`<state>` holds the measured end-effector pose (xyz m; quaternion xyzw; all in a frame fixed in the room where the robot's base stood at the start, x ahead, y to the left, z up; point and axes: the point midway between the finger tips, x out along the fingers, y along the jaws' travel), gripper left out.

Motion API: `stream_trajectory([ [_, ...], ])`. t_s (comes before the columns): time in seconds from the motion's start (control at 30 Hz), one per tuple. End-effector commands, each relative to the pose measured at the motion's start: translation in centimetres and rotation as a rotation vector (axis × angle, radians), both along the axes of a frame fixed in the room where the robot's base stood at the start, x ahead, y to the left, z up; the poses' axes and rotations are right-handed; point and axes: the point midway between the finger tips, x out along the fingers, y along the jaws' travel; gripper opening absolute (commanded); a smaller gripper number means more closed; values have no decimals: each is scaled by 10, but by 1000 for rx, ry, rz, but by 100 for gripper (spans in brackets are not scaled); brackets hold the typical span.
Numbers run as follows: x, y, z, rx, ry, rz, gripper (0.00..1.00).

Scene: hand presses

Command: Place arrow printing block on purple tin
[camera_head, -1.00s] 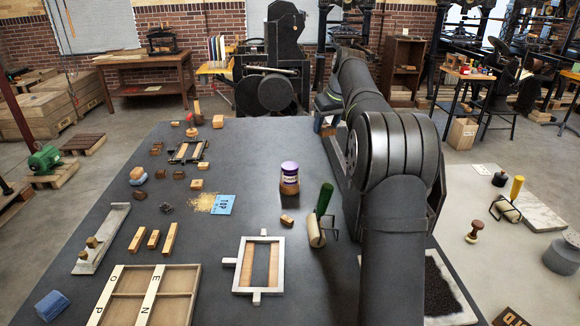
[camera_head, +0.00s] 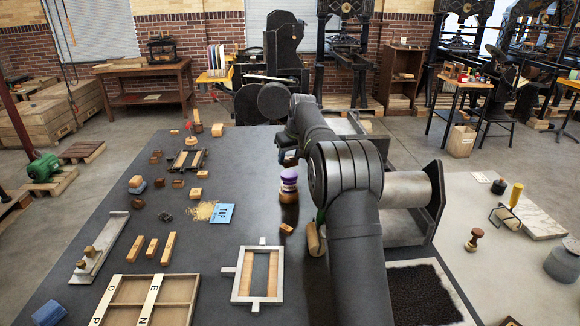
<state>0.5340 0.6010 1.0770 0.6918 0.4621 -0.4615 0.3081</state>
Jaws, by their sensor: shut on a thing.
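The purple tin (camera_head: 289,177) stands near the middle of the dark table, just left of my arm. It has a purple lid and appears dark and brownish lower down. My gripper (camera_head: 288,158) shows only as a small dark patch beneath the end of my arm, just above and behind the tin in the picture. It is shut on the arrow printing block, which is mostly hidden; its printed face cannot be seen. I cannot tell how far the gripper is from the tin.
A small wooden block (camera_head: 286,229) lies in front of the tin.

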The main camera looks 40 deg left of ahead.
Motion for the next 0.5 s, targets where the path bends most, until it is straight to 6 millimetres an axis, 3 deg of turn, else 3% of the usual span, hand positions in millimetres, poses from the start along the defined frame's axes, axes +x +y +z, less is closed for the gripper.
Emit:
stream_trajectory([
  [0.23,0,-1,-35,-2,2,0,23],
  [0.5,0,-1,-37,-1,0,0,23],
])
